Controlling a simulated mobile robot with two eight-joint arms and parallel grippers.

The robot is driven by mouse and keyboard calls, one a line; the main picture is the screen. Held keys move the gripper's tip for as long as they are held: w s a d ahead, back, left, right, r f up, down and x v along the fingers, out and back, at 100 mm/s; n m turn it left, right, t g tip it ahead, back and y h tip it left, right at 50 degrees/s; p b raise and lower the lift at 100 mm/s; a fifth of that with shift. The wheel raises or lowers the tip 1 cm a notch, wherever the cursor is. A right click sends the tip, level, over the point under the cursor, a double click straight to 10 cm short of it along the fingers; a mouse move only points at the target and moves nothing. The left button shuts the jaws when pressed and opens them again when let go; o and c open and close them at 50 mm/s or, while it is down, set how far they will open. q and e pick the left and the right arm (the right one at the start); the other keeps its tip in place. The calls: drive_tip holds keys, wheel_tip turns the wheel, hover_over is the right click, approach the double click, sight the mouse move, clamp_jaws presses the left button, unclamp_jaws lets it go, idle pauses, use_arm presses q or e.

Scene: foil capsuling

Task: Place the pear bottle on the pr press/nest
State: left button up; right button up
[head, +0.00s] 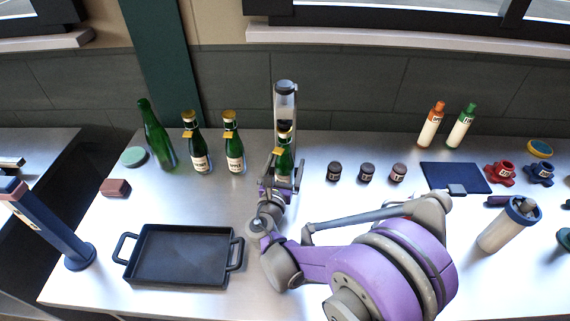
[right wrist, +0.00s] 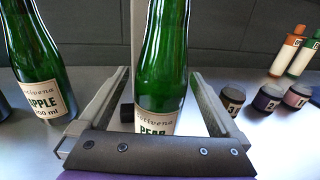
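The pear bottle (head: 284,164) is green with a cream label and stands upright at the foot of a silver column with a dark top (head: 285,88). Its label shows PEAR in the right wrist view (right wrist: 160,75). My right gripper (head: 281,184) is around its lower part, one finger on each side. In the right wrist view the fingers (right wrist: 160,95) look open, with a narrow gap beside the bottle. The column is probably the press; whether the bottle's base rests on a nest is hidden. My left gripper is not in view.
Two gold-topped bottles (head: 233,155) and a plain green bottle (head: 156,137) stand left. A black tray (head: 180,281) lies in front of them. Small dark jars (head: 367,172), a blue mat (head: 455,177) and a white canister (head: 508,226) are right. My right arm covers the front middle.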

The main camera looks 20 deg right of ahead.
drive_tip(key=shift+r, duration=0.15)
drive_tip(key=v, duration=1.2)
drive_tip(key=shift+b, duration=0.3)
idle(0.8)
